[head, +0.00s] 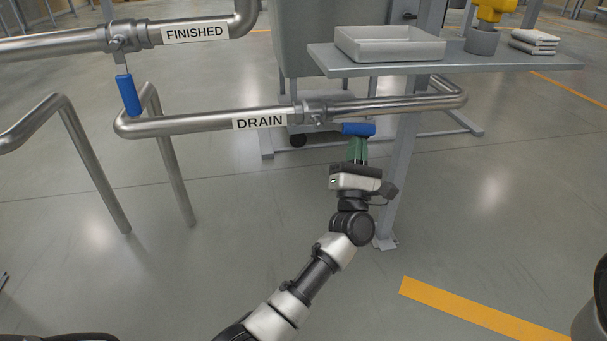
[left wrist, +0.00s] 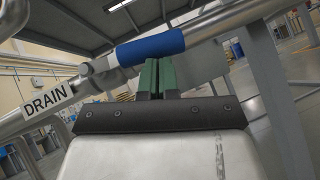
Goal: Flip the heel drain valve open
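The drain valve (head: 314,111) sits on the horizontal steel pipe beside the DRAIN label (head: 260,122). Its blue handle (head: 358,129) points right, nearly along the pipe and slightly below it. My left gripper (head: 358,142) reaches up to the handle from the near side, its green fingers together with nothing seen between them. In the left wrist view, the blue handle (left wrist: 150,48) lies across just beyond the green fingertips (left wrist: 158,62). The tips meet its lower edge in the picture; I cannot tell whether they touch. My right gripper is not in view.
A second valve with a hanging blue handle (head: 128,95) is on the FINISHED pipe (head: 195,31), upper left. A grey shelf (head: 480,66) with a tray (head: 390,45) stands above the drain pipe's right end. Steel rails (head: 90,160) stand left. Floor below is clear.

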